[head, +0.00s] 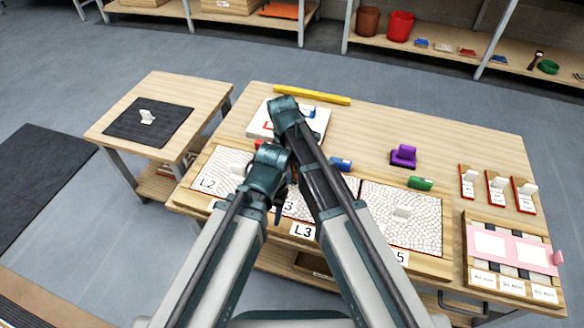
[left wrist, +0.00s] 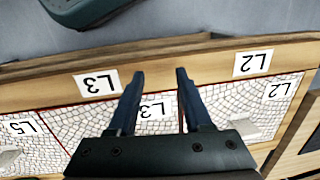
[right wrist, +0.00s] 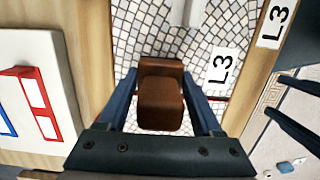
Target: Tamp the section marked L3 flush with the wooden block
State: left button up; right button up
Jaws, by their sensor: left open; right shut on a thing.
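The L3 section is a white cracked-tile mosaic panel, partly hidden by my arms in the head view (head: 298,208); it fills the right wrist view (right wrist: 212,45). L3 labels mark the panel (right wrist: 221,65) and the front rail (right wrist: 275,22). My right gripper (right wrist: 160,78) is shut on the brown wooden block (right wrist: 160,100), which is over the L3 section beside its label. I cannot tell whether it touches the tiles. My left gripper (left wrist: 160,73) is open and empty above the front edge of L3, with its label (left wrist: 155,107) between the fingers.
The L2 section (head: 215,165) lies left and the L5 section (head: 420,225) right, each with a small white piece on it. A purple tool (head: 403,156), a green block (head: 420,183) and a blue block (head: 341,164) stand behind. A white board (head: 262,122) lies at the back.

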jog(key=shift+r+p, duration=2.3)
jog(key=shift+r, duration=0.3)
pick_arm(q)
notch_tip(320, 180, up, 5)
jog(key=shift+r, duration=0.1)
pick_arm(e)
jog(key=shift+f, duration=0.1)
